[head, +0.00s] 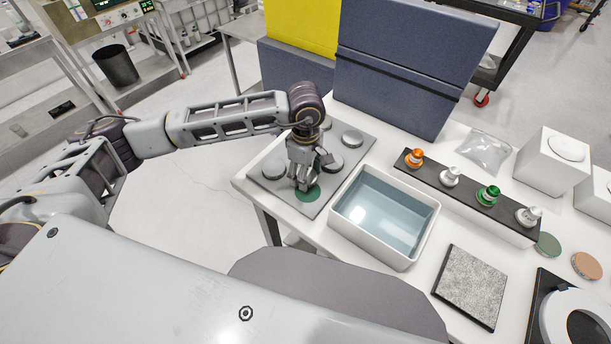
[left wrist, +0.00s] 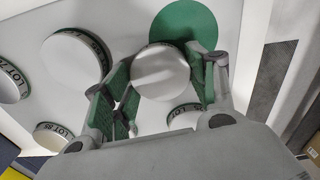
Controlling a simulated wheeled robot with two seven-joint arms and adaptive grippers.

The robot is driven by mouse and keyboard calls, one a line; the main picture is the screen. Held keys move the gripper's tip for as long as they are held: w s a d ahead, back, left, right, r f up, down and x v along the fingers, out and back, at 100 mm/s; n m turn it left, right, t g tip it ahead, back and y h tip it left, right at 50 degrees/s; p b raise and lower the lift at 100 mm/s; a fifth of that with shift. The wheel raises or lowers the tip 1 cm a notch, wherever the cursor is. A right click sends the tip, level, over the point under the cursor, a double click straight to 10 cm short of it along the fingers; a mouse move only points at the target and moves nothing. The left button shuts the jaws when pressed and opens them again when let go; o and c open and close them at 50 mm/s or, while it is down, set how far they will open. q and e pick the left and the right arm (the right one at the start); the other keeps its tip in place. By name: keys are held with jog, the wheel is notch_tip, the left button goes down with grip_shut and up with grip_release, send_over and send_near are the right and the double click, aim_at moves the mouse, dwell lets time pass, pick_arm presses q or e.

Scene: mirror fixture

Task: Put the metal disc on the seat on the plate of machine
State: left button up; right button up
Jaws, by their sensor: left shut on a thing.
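A round metal disc (left wrist: 160,72) sits between the green-padded fingers of my left gripper in the left wrist view. My left gripper (head: 304,184) is shut on it, low over the grey tray (head: 351,161) in the head view, where its fingers mostly hide the disc. A flat green round spot (head: 308,194) lies by the fingertips; it also shows beyond the disc in the left wrist view (left wrist: 187,20). Other metal discs (head: 352,138) lie on the tray around the gripper. A black plate with a white ring (head: 580,312) stands at the lower right, partly cut off. My right gripper is not seen.
A white basin of liquid (head: 384,213) stands right of the tray. Beyond it are a rack of coloured-topped knobs (head: 487,196), a speckled square pad (head: 470,286), and green (head: 548,244) and copper (head: 587,265) discs. Tall dark blue panels (head: 400,80) stand behind.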

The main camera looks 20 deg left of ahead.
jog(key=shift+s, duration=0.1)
pick_arm(q)
jog(key=shift+r, duration=0.75)
notch_tip(320, 180, up, 3)
jog(key=shift+r+b, duration=0.15)
jog(key=shift+b, duration=0.2)
notch_tip(320, 180, up, 5)
jog(key=shift+r, duration=0.1)
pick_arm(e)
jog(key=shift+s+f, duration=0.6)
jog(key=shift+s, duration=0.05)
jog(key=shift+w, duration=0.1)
